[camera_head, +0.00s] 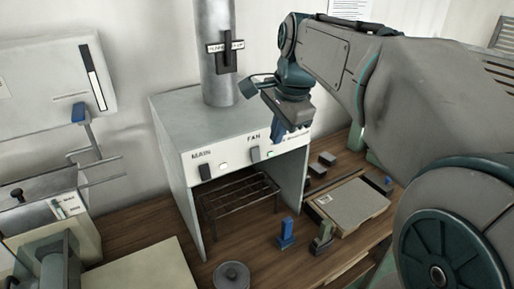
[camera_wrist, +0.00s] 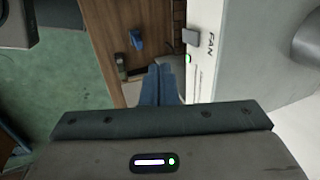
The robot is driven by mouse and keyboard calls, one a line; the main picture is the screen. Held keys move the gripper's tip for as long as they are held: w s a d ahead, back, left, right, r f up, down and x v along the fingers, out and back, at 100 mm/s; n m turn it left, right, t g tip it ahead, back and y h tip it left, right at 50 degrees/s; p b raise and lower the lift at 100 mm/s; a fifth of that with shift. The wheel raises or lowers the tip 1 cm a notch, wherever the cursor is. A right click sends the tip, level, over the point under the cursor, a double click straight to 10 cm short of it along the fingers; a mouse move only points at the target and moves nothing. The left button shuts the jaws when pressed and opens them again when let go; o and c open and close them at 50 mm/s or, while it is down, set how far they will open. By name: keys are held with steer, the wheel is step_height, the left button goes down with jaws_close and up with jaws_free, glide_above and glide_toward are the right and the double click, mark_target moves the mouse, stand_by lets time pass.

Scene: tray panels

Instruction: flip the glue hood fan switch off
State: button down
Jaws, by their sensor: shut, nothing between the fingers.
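The glue hood (camera_head: 178,112) is a grey box with a white front strip labelled MAIN and FAN. The grey fan switch (camera_head: 255,154) sits under the FAN label, with a small green light beside it. In the wrist view the fan switch (camera_wrist: 191,37) stands out from the panel, ahead and right of my fingertips. The dark main switch (camera_head: 206,172) is further left on the strip, beside a pale light. My gripper (camera_head: 277,139) is shut and empty, its blue fingers at the strip's right end. The fingers also show in the wrist view (camera_wrist: 160,70), apart from the switch.
A duct (camera_head: 214,80) with a dark slide handle rises from the hood. A wire rack (camera_head: 238,198) is inside the hood. Below stand a blue upright piece (camera_head: 286,233), a round dark weight (camera_head: 231,275) and a shallow tray (camera_head: 352,205). A wall box (camera_head: 60,85) hangs at left.

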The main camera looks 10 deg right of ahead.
mark_target(257, 159)
steer(key=w+a+f+p, duration=0.2)
steer(key=w+f, duration=0.4)
steer(key=f, duration=0.4)
steer(key=shift+w, duration=0.2)
steer(key=shift+w+f+t+b, duration=0.15)
steer(key=shift+t+b, duration=0.25)
steer(key=shift+b, duration=0.45)
steer(key=shift+r+p, duration=0.65)
steer(key=shift+r, duration=0.3)
